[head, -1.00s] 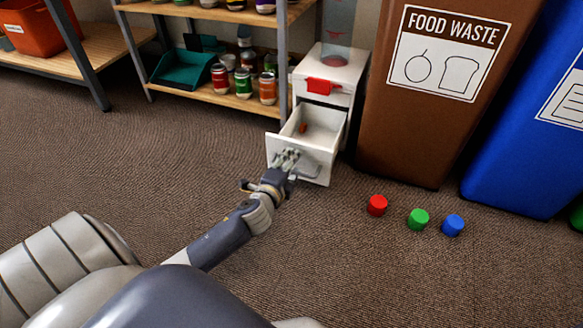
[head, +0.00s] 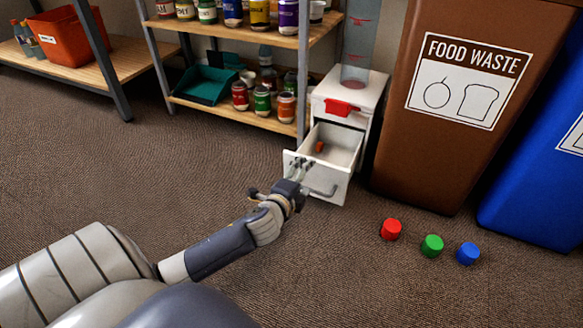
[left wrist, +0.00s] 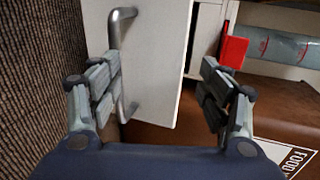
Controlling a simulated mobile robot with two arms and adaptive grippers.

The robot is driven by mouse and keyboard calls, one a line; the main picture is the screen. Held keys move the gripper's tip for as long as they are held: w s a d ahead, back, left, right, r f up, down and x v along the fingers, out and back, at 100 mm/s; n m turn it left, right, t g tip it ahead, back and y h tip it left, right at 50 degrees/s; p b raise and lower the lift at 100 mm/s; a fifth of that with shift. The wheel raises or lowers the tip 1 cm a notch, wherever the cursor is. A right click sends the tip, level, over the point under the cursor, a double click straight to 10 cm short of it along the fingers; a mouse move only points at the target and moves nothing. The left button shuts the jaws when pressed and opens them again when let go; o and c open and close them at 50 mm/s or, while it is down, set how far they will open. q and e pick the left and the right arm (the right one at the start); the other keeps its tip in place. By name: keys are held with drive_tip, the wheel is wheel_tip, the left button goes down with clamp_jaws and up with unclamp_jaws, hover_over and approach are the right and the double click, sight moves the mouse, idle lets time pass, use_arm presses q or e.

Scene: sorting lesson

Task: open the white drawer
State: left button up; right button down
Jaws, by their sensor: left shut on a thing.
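The white drawer (head: 334,141) stands pulled out of a small white cabinet (head: 349,94), with a small orange-brown thing (head: 320,147) inside. Its grey bar handle (head: 322,192) is on the front, and the handle also shows in the left wrist view (left wrist: 116,42). My left gripper (head: 300,168) is at the left part of the drawer front. In the left wrist view its fingers (left wrist: 162,92) stand apart, with the white front panel (left wrist: 155,55) between them; the left finger overlaps the handle. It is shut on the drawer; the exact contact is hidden. My right gripper is not in view.
A wooden shelf (head: 235,112) with jars and a teal dustpan (head: 205,86) stands left of the cabinet. A brown food waste bin (head: 425,150) stands close on the right, beside a blue bin (head: 535,190). Red (head: 391,229), green (head: 432,245) and blue (head: 468,253) pieces lie on the carpet.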

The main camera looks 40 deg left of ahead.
use_arm(q)
drive_tip(key=shift+s+r, duration=0.2)
drive_tip(key=shift+r, duration=0.9)
drive_tip(key=c, duration=0.5)
drive_tip(key=shift+s+f+p+v, duration=0.1)
drive_tip(key=shift+f+p+v, duration=0.4)
drive_tip(key=shift+v, duration=1.25)
drive_tip(key=shift+s+f+p+v, duration=0.15)
drive_tip(key=shift+p+v, duration=0.7)
drive_tip(key=shift+v, duration=0.9)
drive_tip(key=shift+s+f+p+v, duration=0.1)
drive_tip(key=shift+f+p+v, duration=0.45)
drive_tip(key=shift+v, duration=1.15)
drive_tip(key=shift+c, duration=0.2)
drive_tip(key=shift+w+d+r, duration=0.1)
drive_tip(key=shift+r, duration=0.05)
drive_tip(key=shift+p, duration=0.45)
